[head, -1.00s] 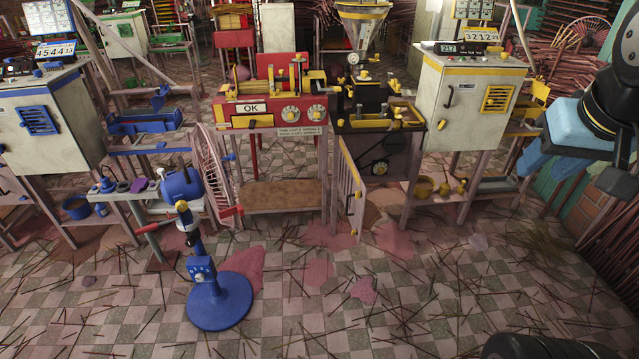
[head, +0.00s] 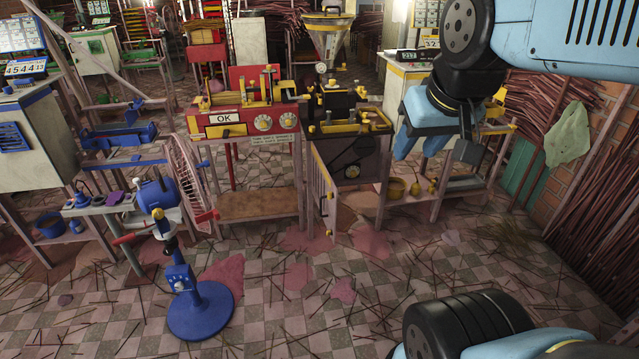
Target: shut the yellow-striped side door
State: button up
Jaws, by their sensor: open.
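The yellow-striped side door (head: 320,198) is a narrow pale panel with a yellow stripe along its slanting top edge and small yellow fittings on its near edge. It hangs low below the black and yellow machine (head: 350,146) in the head view. It stands open, swung out toward me and seen nearly edge-on. My gripper (head: 435,152), light blue and black, is up and to the right of the door, well apart from it. It is open, with nothing seen in it, and it hides part of the white cabinet behind.
A blue round-based stand (head: 200,312) is on the floor left of the door. The red OK machine (head: 240,118) stands just left of the black one. A wooden shelf (head: 255,205) is beside the door. The tiled floor in front has scattered sticks and pink powder.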

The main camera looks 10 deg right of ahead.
aim_at(322, 182)
jog(key=u, duration=0.1)
jog(key=i, duration=1)
jog(key=z, duration=0.1)
